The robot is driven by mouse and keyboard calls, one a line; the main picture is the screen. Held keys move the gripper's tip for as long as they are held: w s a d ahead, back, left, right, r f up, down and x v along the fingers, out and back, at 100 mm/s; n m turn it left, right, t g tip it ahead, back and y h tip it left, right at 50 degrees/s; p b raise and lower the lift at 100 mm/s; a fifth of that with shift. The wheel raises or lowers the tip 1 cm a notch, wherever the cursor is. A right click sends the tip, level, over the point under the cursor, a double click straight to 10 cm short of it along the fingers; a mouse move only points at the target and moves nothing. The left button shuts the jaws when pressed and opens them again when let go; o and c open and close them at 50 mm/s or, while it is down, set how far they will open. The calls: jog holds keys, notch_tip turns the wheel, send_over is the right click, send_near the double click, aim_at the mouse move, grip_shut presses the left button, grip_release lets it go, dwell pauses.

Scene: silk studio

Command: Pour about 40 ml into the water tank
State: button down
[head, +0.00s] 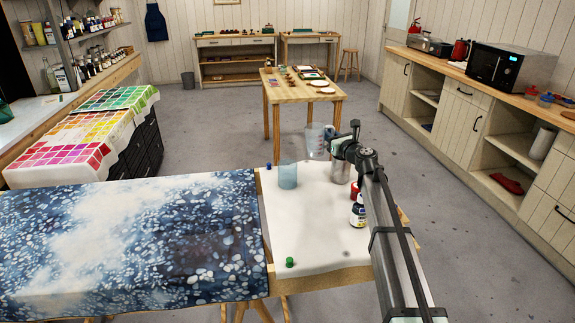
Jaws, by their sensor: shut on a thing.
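My gripper (333,146) is shut on a clear jug (314,142) and holds it above the far part of the white-covered table (310,225). The jug looks nearly upright; its contents are too small to make out. A pale blue, see-through container (288,177), which looks like the water tank, stands on the table below and to the left of the jug. The jug is apart from it in the picture. I cannot tell how much liquid is in the container.
A metal cup (340,170) stands under my gripper. A green object (290,262) and a small blue object (269,166) lie on the table. Patterned blue cloth (130,240) covers the left side.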

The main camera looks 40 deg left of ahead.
aim_at(310, 132)
jog(key=s+n, duration=0.1)
jog(key=s+a+f+n, duration=0.1)
jog(key=n, duration=0.1)
jog(key=a+n+h, duration=0.1)
jog(key=shift+s+a+f+n, duration=0.2)
jog(key=shift+s+f+n, duration=0.05)
jog(key=shift+s+n, duration=0.15)
jog(key=shift+s+a+r+n+h, duration=0.15)
jog(key=shift+s+a+r+n, duration=0.2)
jog(key=shift+r+n, duration=0.15)
jog(key=shift+s+a+r+n+h, duration=0.15)
jog(key=shift+s+a+r+n, duration=0.05)
jog(key=shift+s+r+n, duration=0.2)
jog(key=shift+s+a+n+h, duration=0.15)
jog(key=shift+s+a+n, duration=0.1)
jog(key=shift+n, duration=0.35)
jog(key=shift+s+a+n+h, duration=0.15)
jog(key=shift+s+a+n, duration=0.05)
jog(key=shift+n, duration=0.4)
jog(key=shift+s+a+r+n, duration=0.15)
jog(key=shift+r+n, duration=0.2)
jog(key=shift+n, duration=0.05)
jog(key=shift+s+a+r+n, duration=0.1)
jog(key=shift+s+r+n, duration=0.05)
jog(key=shift+r+n, duration=0.25)
jog(key=shift+s+a+n+h, duration=0.4)
jog(key=shift+s+n, duration=0.1)
jog(key=shift+n, duration=0.4)
